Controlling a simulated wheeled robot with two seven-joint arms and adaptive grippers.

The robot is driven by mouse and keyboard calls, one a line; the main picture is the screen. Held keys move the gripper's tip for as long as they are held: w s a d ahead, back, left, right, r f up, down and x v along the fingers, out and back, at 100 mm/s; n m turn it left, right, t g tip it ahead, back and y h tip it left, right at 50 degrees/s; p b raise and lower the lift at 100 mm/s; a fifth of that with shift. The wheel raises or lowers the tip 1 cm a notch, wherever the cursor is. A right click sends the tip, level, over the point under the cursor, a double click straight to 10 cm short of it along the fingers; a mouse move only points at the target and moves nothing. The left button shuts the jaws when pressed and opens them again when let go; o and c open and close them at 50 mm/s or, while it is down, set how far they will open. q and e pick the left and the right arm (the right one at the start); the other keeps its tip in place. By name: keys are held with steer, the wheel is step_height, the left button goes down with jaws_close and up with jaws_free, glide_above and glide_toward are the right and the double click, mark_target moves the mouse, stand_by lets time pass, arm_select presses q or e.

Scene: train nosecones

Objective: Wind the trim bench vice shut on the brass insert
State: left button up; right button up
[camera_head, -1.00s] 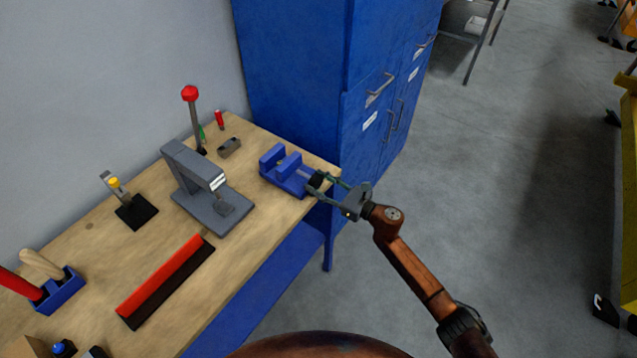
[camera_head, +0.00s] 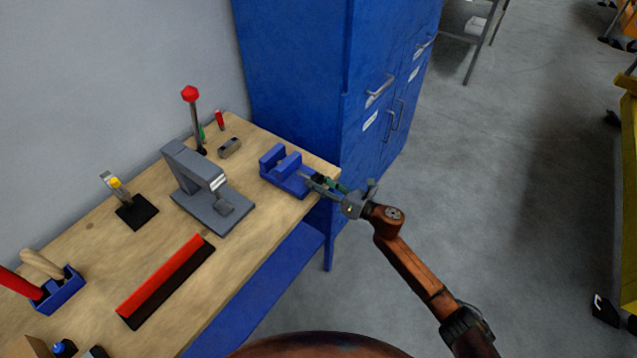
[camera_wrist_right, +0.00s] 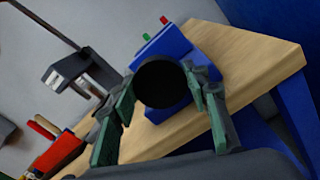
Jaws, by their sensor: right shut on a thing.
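The blue bench vice (camera_head: 276,178) sits at the far right corner of the wooden bench. A gap shows between its two jaws, and I cannot make out a brass insert in it. My right gripper (camera_head: 317,183) is at the vice's screw end, on the bench's right edge. In the right wrist view the gripper (camera_wrist_right: 165,102) has its green-padded fingers on either side of a round black knob (camera_wrist_right: 162,84), shut on it. The blue vice body (camera_wrist_right: 172,43) shows behind the knob, which hides part of it. My left gripper is not in view.
A grey press (camera_head: 205,205) with a red-knobbed lever (camera_head: 190,94) stands left of the vice. A small grey block (camera_head: 230,147) lies behind. A red strip (camera_head: 160,275) lies nearer. A tall blue cabinet (camera_head: 300,65) stands close behind the vice.

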steer(key=shift+s+m, duration=0.15)
steer(key=shift+m, duration=0.35)
steer(key=shift+a+f, duration=0.1)
steer(key=o, duration=1.2)
steer(key=shift+a, duration=0.15)
steer(key=shift+c, duration=0.2)
steer(key=shift+d, duration=0.2)
